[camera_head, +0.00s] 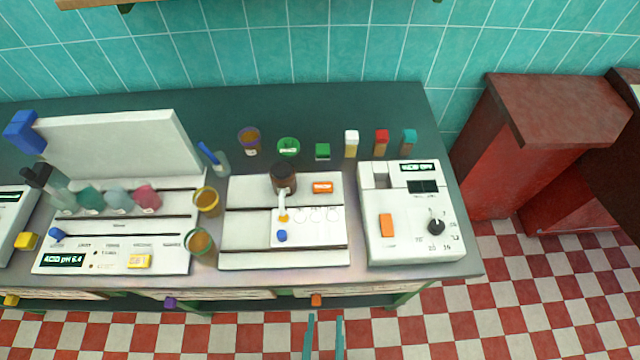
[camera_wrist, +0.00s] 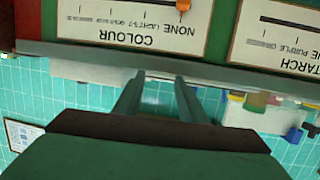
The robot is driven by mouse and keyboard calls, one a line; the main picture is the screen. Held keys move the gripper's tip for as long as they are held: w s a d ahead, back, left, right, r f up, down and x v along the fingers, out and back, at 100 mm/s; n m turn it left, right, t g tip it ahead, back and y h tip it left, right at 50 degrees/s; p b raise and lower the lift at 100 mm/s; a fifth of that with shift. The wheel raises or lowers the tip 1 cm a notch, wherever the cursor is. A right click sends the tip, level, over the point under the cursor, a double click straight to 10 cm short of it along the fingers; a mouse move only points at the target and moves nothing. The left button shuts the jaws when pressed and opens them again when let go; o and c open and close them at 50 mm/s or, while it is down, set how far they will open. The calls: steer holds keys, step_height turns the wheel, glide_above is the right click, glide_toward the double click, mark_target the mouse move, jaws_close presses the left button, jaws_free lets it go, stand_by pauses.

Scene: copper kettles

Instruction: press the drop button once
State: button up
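The middle white device (camera_head: 235,228) stands on the bench and holds a dark brown bottle (camera_head: 283,182) above a pale nozzle. An orange button (camera_head: 322,187) with small lettering is at its upper right; the lettering is too small to read. A blue knob (camera_head: 282,236) sits low on its white spotted plate. Which control is the drop button, I cannot tell for sure. My gripper (camera_head: 325,322) is in front of the bench, over the floor, well away from the device. In the wrist view its two fingers (camera_wrist: 159,95) are apart with nothing between them.
The right white device (camera_head: 440,250) has an orange button (camera_head: 386,225) and black knob (camera_head: 436,227). The left device has a raised white panel (camera_head: 115,150) and coloured pieces. Several small containers stand behind and between the devices. The wrist view shows a "COLOUR" board (camera_wrist: 140,20).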

steer(key=shift+s+d, duration=0.1)
steer(key=shift+d, duration=0.05)
steer(key=shift+s, duration=0.15)
jaws_close()
stand_by(1.5)
